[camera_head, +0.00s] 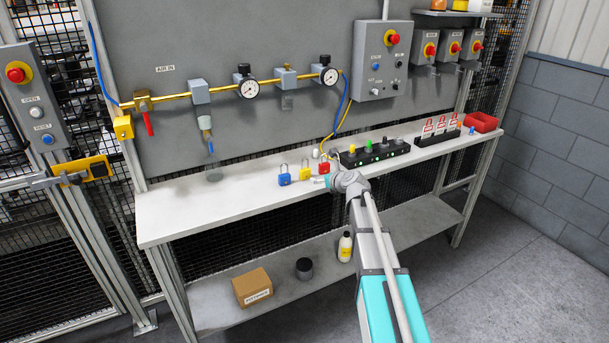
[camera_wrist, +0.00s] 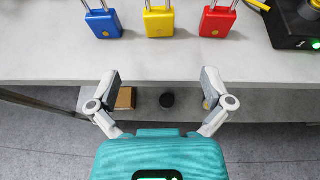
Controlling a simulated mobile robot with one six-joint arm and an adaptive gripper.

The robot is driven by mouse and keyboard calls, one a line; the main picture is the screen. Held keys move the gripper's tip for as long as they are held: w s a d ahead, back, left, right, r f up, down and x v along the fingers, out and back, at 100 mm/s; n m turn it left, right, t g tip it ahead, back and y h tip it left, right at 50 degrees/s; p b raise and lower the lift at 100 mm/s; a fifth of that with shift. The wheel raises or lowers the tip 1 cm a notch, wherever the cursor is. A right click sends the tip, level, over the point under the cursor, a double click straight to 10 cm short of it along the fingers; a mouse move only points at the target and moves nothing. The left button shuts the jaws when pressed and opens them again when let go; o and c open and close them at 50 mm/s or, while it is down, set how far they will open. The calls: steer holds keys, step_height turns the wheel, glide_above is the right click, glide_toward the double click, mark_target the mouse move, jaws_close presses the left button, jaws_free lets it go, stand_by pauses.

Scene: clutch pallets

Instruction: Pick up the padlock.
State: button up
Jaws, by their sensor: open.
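Three padlocks stand in a row on the white workbench (camera_head: 215,205). The blue padlock (camera_head: 284,179) is at the left, the yellow padlock (camera_head: 305,174) in the middle and the red padlock (camera_head: 324,167) at the right. In the wrist view the blue padlock (camera_wrist: 103,22), yellow padlock (camera_wrist: 159,21) and red padlock (camera_wrist: 217,21) are near the top, their shackles partly cut off by the frame. My gripper (camera_wrist: 160,88) is open and empty, apart from the padlocks, with its fingers seen over the bench's front edge. In the head view it is small and partly hidden by my arm.
A black box with coloured knobs (camera_head: 375,153) sits right of the padlocks; its corner shows in the wrist view (camera_wrist: 295,28). A tag rack (camera_head: 437,138) and red bin (camera_head: 482,122) are farther right. The lower shelf holds a carton (camera_head: 252,287), black pot (camera_head: 304,268) and bottle (camera_head: 345,247).

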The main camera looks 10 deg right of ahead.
mark_target(306, 172)
steer(key=b+x, duration=0.2)
steer(key=x, duration=0.5)
steer(key=shift+w+a, duration=0.1)
steer(key=shift+w, duration=0.05)
steer(key=shift+b+x, duration=1.1)
steer(key=shift+x, duration=1.4)
steer(key=c, duration=1.2)
steer(key=shift+c, duration=0.2)
steer(key=shift+r, duration=0.15)
